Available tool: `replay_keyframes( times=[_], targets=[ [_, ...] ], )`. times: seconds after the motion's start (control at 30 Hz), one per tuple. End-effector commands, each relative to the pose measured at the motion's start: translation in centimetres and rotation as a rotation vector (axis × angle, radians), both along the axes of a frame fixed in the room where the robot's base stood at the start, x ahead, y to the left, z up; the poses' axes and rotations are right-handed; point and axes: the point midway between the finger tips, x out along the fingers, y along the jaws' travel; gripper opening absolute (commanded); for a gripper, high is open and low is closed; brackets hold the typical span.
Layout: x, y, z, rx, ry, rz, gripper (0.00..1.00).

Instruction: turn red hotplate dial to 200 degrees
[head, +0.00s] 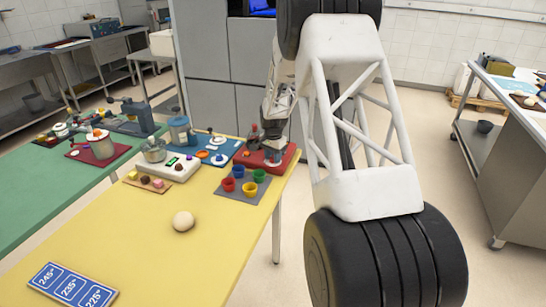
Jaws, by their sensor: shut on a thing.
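The red hotplate (290,160) is a low red unit at the far right corner of the yellow table. My arm reaches down behind the white frame to it. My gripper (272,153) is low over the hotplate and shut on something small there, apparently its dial. The dial itself is hidden by the gripper, and its setting cannot be read from here. A dark item with a red top (254,138) stands at the left part of the hotplate.
A grey mat (230,196) with several coloured cups lies just in front of the hotplate. A white appliance with a pot (154,150) stands to the left. A ball (183,221) and a blue sign (72,286) reading 245, 235, 225 lie nearer. The yellow table's front is mostly clear.

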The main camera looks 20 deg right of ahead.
Motion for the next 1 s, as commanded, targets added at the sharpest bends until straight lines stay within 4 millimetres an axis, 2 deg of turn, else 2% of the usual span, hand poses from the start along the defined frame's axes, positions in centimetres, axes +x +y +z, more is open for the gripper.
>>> replay_keyframes(
  times=[0.3, 0.5, 1.0],
  targets=[
    [0.02, -0.02, 0.02, 0.000, 0.000, -0.265, 0.13],
    [0.00, -0.01, -0.03, 0.000, 0.000, -0.369, 0.13],
    [-0.01, -0.02, -0.05, 0.000, 0.001, -0.425, 0.13]
  ],
)
